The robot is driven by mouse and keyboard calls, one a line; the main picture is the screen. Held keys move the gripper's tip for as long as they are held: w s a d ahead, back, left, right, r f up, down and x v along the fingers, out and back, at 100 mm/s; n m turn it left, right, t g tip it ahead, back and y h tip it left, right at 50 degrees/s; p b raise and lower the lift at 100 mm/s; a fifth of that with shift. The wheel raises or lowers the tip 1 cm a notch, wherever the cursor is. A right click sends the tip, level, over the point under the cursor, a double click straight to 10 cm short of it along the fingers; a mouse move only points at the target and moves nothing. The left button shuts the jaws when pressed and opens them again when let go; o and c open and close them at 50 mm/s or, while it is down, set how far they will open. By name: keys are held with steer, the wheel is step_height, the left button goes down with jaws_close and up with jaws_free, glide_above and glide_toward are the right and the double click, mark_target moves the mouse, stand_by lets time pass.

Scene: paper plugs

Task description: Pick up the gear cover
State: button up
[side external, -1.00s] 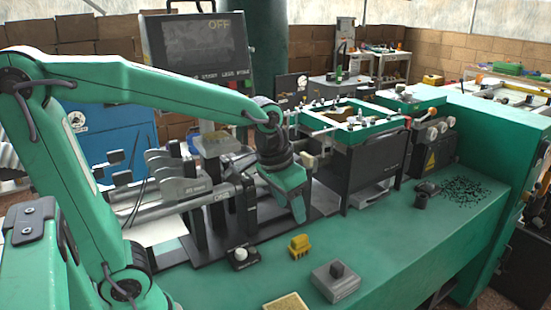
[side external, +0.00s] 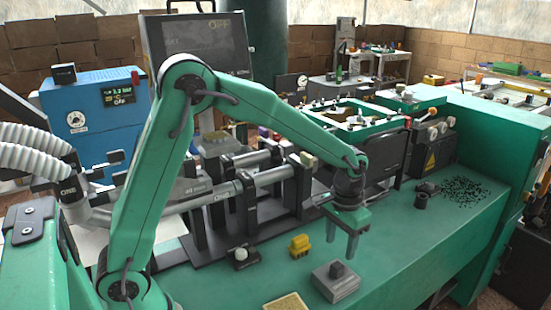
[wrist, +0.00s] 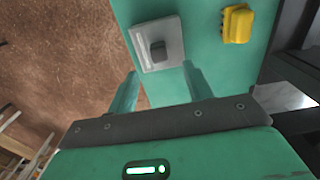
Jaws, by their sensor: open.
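A grey square block with a dark knob on top (side external: 347,287), which looks like the gear cover, lies flat on the green bench near its front edge. It also shows in the wrist view (wrist: 172,34), at the top between the fingertips. My gripper (side external: 341,246) is open and empty, pointing down above and just behind the block, apart from it. In the wrist view my gripper (wrist: 161,73) has its two green fingers spread on either side, below the block in the picture.
A yellow piece (side external: 299,245) stands on the bench behind and left of the block; the wrist view shows it too (wrist: 237,24). A small black holder with a white ball (side external: 241,255) and a tan pad (side external: 286,303) are further left.

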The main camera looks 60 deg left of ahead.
mark_target(338, 265)
steer(key=shift+f, duration=1.35)
steer(key=shift+d+f, duration=0.1)
steer(key=shift+f, duration=2.5)
jaws_close()
steer(key=shift+r, duration=0.2)
